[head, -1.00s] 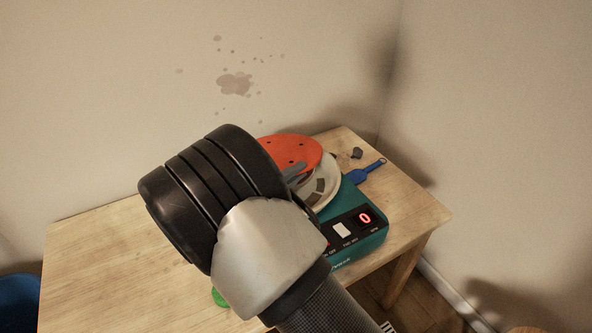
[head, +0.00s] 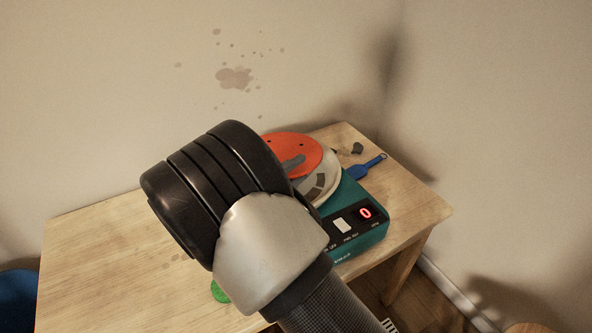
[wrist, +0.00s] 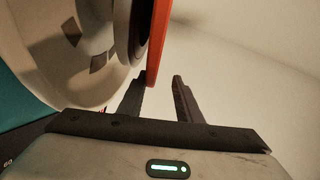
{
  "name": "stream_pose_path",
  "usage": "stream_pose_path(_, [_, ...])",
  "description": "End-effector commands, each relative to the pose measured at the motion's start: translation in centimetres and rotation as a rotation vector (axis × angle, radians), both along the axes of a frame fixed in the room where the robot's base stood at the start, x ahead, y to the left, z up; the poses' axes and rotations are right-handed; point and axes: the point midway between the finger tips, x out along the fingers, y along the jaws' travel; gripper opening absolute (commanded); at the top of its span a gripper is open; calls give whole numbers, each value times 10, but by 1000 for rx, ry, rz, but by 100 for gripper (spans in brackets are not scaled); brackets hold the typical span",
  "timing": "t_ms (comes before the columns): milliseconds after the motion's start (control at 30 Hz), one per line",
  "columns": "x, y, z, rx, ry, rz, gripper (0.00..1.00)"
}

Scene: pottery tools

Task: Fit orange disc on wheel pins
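The orange disc (head: 300,148) lies flat over the pottery wheel, which has a pale splash pan (head: 323,186) and a teal body (head: 350,201). In the wrist view the disc (wrist: 159,38) shows edge-on, close beside the dark wheel head (wrist: 137,30). My gripper (wrist: 160,80) is open at the disc's edge. The left finger is close to the disc and a gap shows to the right finger.
The wheel stands on a wooden table (head: 110,250) near the room corner. A blue tool (head: 364,168) and a small dark lump (head: 357,149) lie behind it at the right. A green item (head: 219,292) is partly hidden by my arm. The table's left side is mostly clear.

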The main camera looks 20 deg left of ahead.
Motion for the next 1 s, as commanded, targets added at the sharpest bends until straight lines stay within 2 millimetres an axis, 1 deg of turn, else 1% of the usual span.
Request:
stream_pose_path(167, [-21,7,3,2,-1,4,31])
stream_pose_path(267, [-43,14,5,2,0,5,31])
stream_pose_path(500, [-100,30,9,2,-1,4,31])
stream_pose_path(700, [-140,41,13,3,-2,2,31])
stream_pose_path(833, [-156,45,14,2,-2,1,31])
stream_pose_path(1000, [-165,47,14,1,-2,0,31])
